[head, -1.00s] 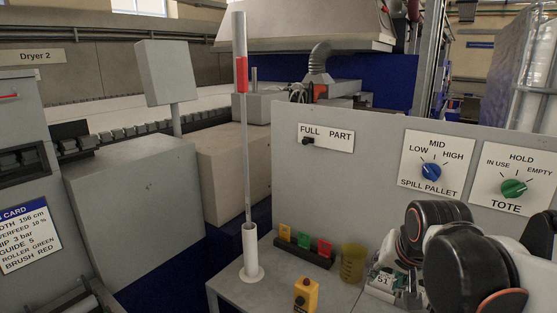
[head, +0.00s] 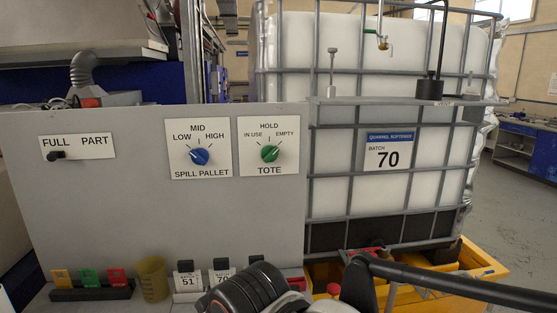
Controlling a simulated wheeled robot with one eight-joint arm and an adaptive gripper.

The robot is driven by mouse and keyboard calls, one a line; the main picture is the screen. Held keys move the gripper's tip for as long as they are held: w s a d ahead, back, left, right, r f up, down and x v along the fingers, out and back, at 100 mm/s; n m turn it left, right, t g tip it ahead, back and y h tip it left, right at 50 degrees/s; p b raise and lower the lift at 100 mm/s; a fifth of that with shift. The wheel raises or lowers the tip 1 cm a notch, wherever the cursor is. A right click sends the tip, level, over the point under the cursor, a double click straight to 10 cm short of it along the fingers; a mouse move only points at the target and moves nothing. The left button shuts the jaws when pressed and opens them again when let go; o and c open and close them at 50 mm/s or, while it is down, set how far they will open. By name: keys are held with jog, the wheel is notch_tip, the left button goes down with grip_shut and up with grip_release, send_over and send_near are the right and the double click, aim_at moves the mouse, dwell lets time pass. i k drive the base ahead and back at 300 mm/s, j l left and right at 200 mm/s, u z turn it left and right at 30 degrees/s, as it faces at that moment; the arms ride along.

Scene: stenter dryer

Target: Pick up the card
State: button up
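Several small white cards with black clips stand in a row at the bottom of the head view. One card reads 51 (head: 187,282). The card beside it reads 70 (head: 221,276) and is partly covered by my arm. A third black clip (head: 256,260) shows to the right, with its card hidden behind my arm. Black rounded joints of my arm fill the bottom middle. My gripper cannot be made out in this view.
Yellow, green and red tags (head: 88,279) stand in a black holder, left of an amber beaker (head: 152,278). Behind is a grey panel (head: 110,205) with a blue knob (head: 200,156) and a green knob (head: 270,153). A caged white tote (head: 345,110) labelled batch 70 stands right, above a yellow spill pallet (head: 475,262).

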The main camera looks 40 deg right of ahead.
aim_at(222, 272)
jog(key=z, duration=2.1)
jog(key=k+j+u, duration=0.1)
jog(key=u, duration=0.35)
jog(key=j+u, duration=0.15)
jog(key=u, duration=0.3)
jog(key=j+u, duration=0.2)
jog(key=u, duration=0.25)
jog(key=k, duration=0.05)
